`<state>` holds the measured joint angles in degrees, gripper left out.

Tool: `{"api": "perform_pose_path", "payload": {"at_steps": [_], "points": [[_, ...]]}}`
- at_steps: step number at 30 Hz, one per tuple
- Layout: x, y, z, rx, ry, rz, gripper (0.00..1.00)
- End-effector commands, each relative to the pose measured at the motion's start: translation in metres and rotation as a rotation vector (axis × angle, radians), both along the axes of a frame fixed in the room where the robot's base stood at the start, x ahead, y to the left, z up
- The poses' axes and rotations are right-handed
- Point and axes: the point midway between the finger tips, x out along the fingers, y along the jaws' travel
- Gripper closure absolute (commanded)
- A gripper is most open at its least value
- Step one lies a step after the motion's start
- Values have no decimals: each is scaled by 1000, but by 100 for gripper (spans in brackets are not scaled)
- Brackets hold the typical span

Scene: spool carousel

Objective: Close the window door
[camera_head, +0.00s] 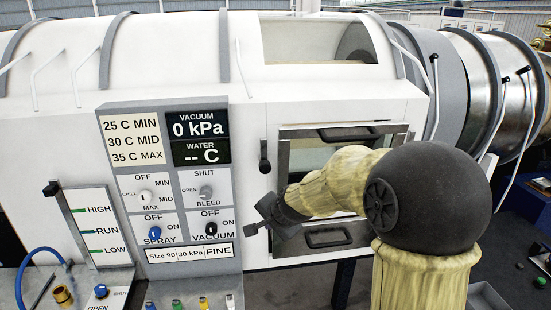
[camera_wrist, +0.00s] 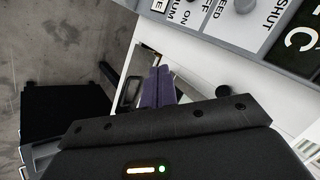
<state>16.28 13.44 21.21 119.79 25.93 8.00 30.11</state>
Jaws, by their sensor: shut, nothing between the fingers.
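A steel-framed window (camera_head: 284,153) is set in the front of the white tank, with a dark handle (camera_head: 347,133) along its top and another dark handle (camera_head: 328,238) at its bottom. Pale greenish glass shows between them, partly covered by my arm. I cannot tell whether the window door is fully closed. My gripper (camera_head: 256,222) is shut and empty, in front of the window's lower left edge beside the control panel. In the wrist view my dark fingers (camera_wrist: 158,87) lie together, with part of the metal frame and a handle behind them. I cannot tell whether they touch it.
The control panel (camera_head: 158,205) with knobs and displays stands just left of my gripper. A black lever (camera_head: 264,157) sits between panel and window. A rectangular opening (camera_head: 315,43) shows in the tank top. Steel rings and pipes (camera_head: 508,90) stand at the right.

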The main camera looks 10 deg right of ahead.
Motion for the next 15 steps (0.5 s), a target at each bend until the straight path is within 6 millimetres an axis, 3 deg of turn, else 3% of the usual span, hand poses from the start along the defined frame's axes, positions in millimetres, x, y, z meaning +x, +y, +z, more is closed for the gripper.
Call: {"api": "perform_pose_path", "payload": {"at_steps": [1, 3, 6, 9, 12, 15], "points": [[-32, -2, -19, -110, 48, 107, 100], [-76, -11, -42, -257, 118, 268, 100], [-138, -26, -69, -421, 217, 490, 100], [-186, -39, -86, -522, 293, 664, 100], [-213, -46, -95, -570, 336, 767, 100], [-222, -49, -97, -584, 350, 802, 100]]}}
